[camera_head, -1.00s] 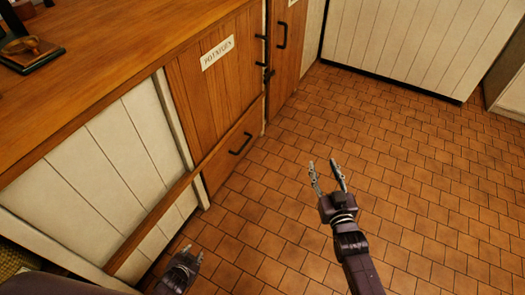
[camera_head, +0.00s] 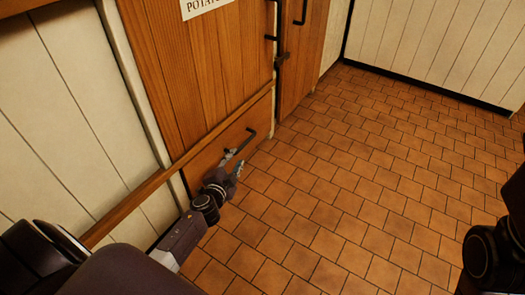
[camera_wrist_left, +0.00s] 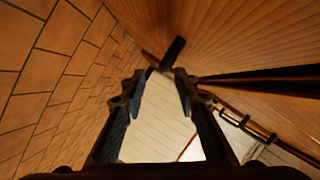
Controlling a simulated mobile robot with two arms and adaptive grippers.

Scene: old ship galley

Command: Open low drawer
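The low wooden drawer (camera_head: 207,153) sits under the potatoes cupboard door and looks shut. Its black bar handle (camera_head: 249,136) shows at the upper right of my left gripper (camera_head: 234,161), which partly hides it. The left fingers are apart and empty, with the tips close to the handle. In the left wrist view, the handle (camera_wrist_left: 173,52) appears just beyond the gap between the open fingertips (camera_wrist_left: 160,74). I cannot tell whether they touch it. My right gripper is out of view; only dark parts of that arm show at the right edge.
The potatoes door (camera_head: 205,65) is above the drawer, and another wooden door (camera_head: 303,55) with black hardware stands beside it. White plank panels (camera_head: 75,110) are on the left. The tiled floor (camera_head: 350,170) in front of the drawer is clear.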

